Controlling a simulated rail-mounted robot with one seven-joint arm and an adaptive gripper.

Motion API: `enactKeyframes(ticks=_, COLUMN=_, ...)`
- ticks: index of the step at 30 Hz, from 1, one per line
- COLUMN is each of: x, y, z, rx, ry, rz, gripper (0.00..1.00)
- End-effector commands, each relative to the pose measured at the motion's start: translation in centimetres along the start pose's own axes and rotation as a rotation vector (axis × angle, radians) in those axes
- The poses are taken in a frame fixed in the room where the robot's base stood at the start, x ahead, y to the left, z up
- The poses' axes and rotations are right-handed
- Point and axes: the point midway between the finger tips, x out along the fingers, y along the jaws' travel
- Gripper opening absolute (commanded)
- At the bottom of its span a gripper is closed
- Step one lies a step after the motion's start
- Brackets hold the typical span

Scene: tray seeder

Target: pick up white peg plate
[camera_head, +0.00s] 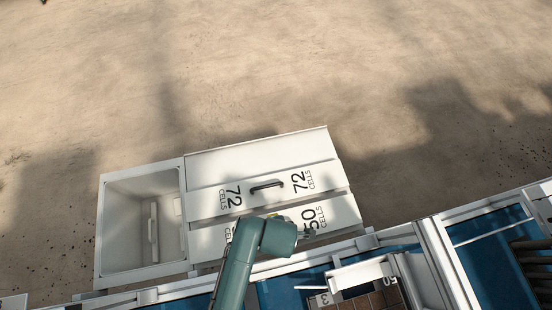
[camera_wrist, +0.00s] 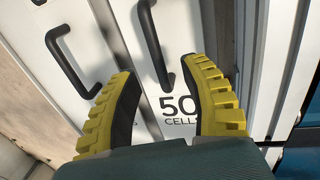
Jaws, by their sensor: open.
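A white plate marked 50 CELLS (camera_head: 344,212) lies beside a white plate marked 72 CELLS (camera_head: 213,202). The 50 plate has a black bar handle (camera_wrist: 151,44), seen in the wrist view; in the head view my arm hides it. The 72 plate has its own black handle (camera_head: 267,186), also seen at the left of the wrist view (camera_wrist: 65,62). My gripper (camera_wrist: 160,72) is open, its yellow and black fingers on either side of the 50 plate's handle end. I cannot tell whether they touch the plate. Nothing is held.
An open white bin (camera_head: 112,232) at the left contains a plate-like piece with a pale handle (camera_head: 153,232). A white-framed machine with blue panels (camera_head: 490,226) runs along the lower edge, bearing a brown cell tray (camera_head: 372,302). Bare sandy ground lies beyond.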

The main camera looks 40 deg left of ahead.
Motion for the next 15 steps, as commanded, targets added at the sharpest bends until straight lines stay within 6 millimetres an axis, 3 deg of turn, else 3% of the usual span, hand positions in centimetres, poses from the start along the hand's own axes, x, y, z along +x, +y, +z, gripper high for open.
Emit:
enactKeyframes(ticks=10, x=5.0, y=0.0, z=0.7, rx=0.000, ry=0.000, rz=0.000, gripper=0.45)
enactKeyframes(ticks=15, x=5.3, y=0.1, z=0.7, rx=0.001, ry=-0.001, rz=0.002, gripper=0.45)
